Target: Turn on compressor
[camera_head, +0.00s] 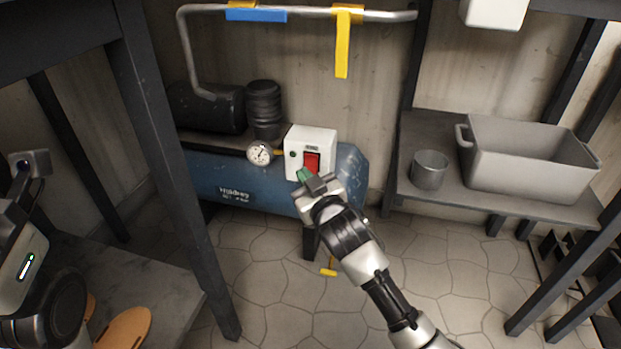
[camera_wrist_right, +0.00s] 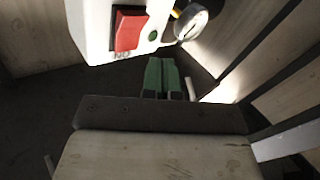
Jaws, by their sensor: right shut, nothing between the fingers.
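The blue compressor (camera_head: 240,181) stands on the floor by the back wall, with a black motor on top. Its white switch box (camera_head: 322,141) carries a red rocker switch (camera_head: 311,161) and a small dark round button (camera_head: 293,154). My right gripper (camera_head: 304,175) is shut and empty, its green fingertips just below and in front of the red switch. In the right wrist view, the red switch (camera_wrist_right: 129,30) shows above left of my right gripper (camera_wrist_right: 161,62), and contact is not visible. My left arm shows at the left edge, but its gripper is not visible.
A pressure gauge (camera_head: 260,153) sits left of the switch box. A dark table leg (camera_head: 160,160) stands at left. On the right, a shelf (camera_head: 470,200) holds a metal cup (camera_head: 429,170) and a grey bin (camera_head: 530,165).

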